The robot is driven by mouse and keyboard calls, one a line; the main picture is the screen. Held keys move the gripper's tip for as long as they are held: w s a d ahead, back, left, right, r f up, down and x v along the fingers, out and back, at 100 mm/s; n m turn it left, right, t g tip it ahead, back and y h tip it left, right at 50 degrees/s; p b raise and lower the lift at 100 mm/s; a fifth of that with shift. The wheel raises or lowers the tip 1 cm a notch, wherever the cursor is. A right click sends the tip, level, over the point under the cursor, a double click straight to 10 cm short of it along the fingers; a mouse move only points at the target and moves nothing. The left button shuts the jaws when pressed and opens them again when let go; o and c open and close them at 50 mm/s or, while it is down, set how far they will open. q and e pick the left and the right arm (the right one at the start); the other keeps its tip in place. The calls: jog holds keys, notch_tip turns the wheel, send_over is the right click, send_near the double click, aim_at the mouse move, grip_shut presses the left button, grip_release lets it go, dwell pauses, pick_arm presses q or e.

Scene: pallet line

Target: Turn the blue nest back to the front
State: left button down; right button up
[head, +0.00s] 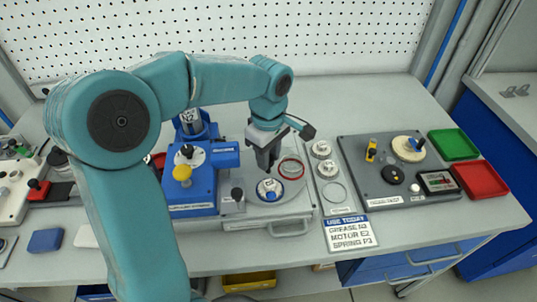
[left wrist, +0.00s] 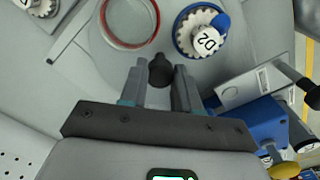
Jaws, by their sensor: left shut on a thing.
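The blue nest (head: 282,191) is a blue-edged ring at the front of the grey turntable, and it also shows in the left wrist view (left wrist: 177,40). A toothed part with a white cap marked D2 (left wrist: 208,40) and a blue tab sits in it. The red nest (head: 301,174) is an empty red-edged ring to its right and farther back; it shows in the left wrist view (left wrist: 104,30) too. My left gripper (head: 266,170) points down at the turntable's middle, its fingers shut on a black knob (left wrist: 160,68). The knob is hidden in the head view.
A blue machine (head: 190,205) with a yellow knob stands close on the left. A narrow tray with toothed parts (head: 322,150) is on the right, then a dark grey board (head: 360,185) and green (head: 455,145) and red bins (head: 482,180). A "use today" sign (head: 350,233) lies in front.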

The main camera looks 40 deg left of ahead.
pick_arm(q)
jog(key=shift+a+r+n, duration=0.1)
jog(key=shift+n, duration=0.2)
dwell(0.4)
jog(key=c, duration=0.8)
grip_release()
notch_tip(320, 180, up, 16)
jog(key=p, duration=0.2)
jog(key=shift+r, duration=0.1)
